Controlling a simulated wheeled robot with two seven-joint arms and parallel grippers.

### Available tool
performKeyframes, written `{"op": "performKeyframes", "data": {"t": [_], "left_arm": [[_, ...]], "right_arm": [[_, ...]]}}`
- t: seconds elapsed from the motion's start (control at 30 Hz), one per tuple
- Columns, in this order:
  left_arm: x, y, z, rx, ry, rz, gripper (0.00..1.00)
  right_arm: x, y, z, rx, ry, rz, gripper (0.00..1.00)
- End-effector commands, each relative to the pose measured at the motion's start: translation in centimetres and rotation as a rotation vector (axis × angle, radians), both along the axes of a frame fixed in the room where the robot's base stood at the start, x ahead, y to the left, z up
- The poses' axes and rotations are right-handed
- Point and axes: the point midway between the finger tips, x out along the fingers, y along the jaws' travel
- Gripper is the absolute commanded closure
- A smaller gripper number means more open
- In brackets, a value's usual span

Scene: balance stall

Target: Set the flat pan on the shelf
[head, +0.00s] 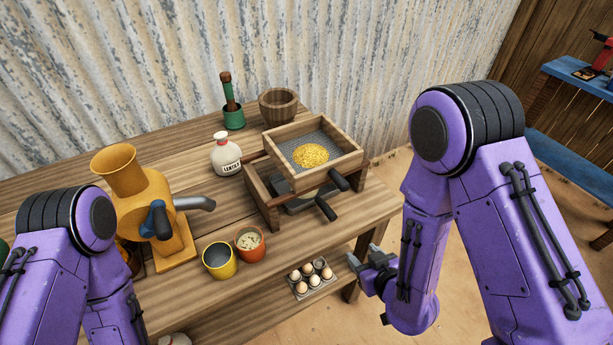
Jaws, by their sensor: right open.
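A wooden-framed sieve (345,163) holding yellow grain sits on a wooden stand (262,200) on the workbench. Below the sieve, inside the stand, is a flat grey pan (300,204), mostly hidden; two black handles stick out on the right side, and I cannot tell for certain which belongs to the pan. A lower wooden shelf (275,322) runs under the bench top and carries an egg carton. My right gripper (366,262) is open and empty, beside the bench's right front corner, right of the eggs and apart from the pan. My left arm shows at lower left; its gripper is out of view.
On the bench stand a yellow grinder (170,225), a yellow cup (220,262), an orange cup (250,243), a white bottle (226,158), a green mortar (233,118) and a wooden bowl (278,107). The egg carton (313,279) is below. A blue table (575,85) stands at right.

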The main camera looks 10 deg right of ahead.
Motion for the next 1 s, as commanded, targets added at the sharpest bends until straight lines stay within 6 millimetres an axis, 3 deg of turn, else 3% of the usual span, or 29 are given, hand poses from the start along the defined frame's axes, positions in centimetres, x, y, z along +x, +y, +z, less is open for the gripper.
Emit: {"op": "performKeyframes", "data": {"t": [0.03, 0.13, 0.27, 0.73, 1.0], "left_arm": [[0.0, 0.0, 1.5, 0.000, 0.000, 0.000, 0.51], [0.0, 0.0, 1.4, 0.000, 0.000, 0.000, 0.51], [0.0, 0.0, -1.1, 0.000, 0.000, 0.000, 0.51], [0.0, 0.0, 2.2, 0.000, 0.000, 0.000, 0.51], [0.0, 0.0, 2.1, 0.000, 0.000, 0.000, 0.51]], "right_arm": [[1.4, 1.3, 3.9, -0.028, -0.090, 0.082, 0.46], [3.0, 3.0, 6.7, -0.068, -0.200, 0.182, 0.46], [5.3, 4.1, 5.8, -0.078, -0.230, 0.207, 0.46], [11.7, 6.3, 3.9, -0.077, -0.220, 0.206, 0.46], [12.3, 6.5, 3.4, -0.077, -0.219, 0.206, 0.46]]}}
